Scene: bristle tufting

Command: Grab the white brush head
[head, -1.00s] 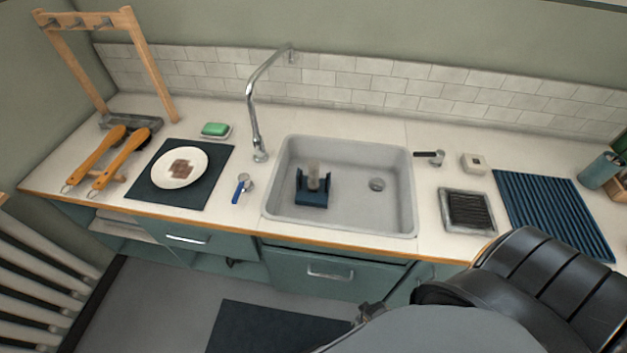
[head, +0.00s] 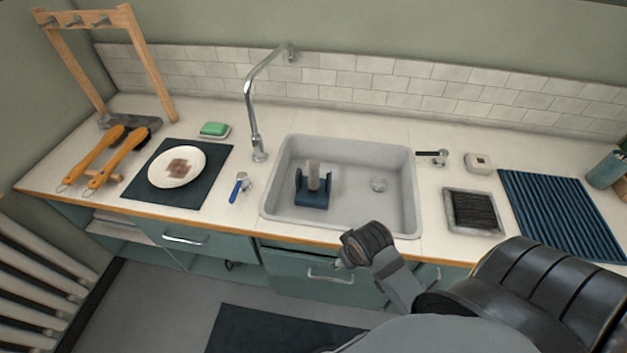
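A pale, upright block (head: 313,174), likely the white brush head, stands in a dark blue holder (head: 312,200) inside the sink. It is small, and I cannot make out any holes or bristles on it. My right arm comes in from the lower right. Its dark end (head: 364,246) is over the front edge of the counter, in front of the sink and apart from the block. The fingers are too small and unclear to tell whether they are open or shut. My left gripper is not in view.
The grey sink (head: 400,205) has raised walls, with a tall faucet (head: 252,110) behind its left side. A tray with dark bristles (head: 472,212) and a blue ribbed mat (head: 560,215) lie right. A white plate (head: 160,180) and orange-handled brushes (head: 95,160) lie left.

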